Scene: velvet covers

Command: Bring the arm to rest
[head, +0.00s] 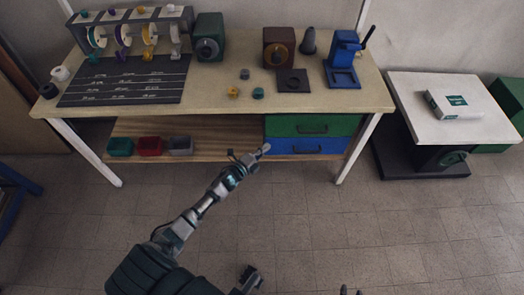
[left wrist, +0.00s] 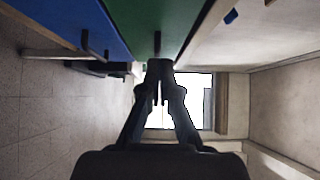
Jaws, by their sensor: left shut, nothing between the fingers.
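My left gripper (head: 264,149) is at the front of the workbench's drawers, over the front of the blue drawer (head: 306,146) in the head view. Its fingers (left wrist: 160,98) are shut and hold nothing in the left wrist view. The blue drawer (left wrist: 88,22) and the green drawer (left wrist: 150,28) show close by there. The green drawer (head: 312,126) is above the blue one, and both look shut. Two small dark tips (head: 350,291) at the bottom edge of the head view may be my right gripper. Too little shows to tell its state.
The workbench (head: 215,85) carries a spool rack (head: 135,28), a black mat (head: 128,82) and machines. Red, green and grey bins (head: 150,146) stand on its lower shelf. A white-topped side table (head: 440,108) is at right. The tiled floor in front is clear.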

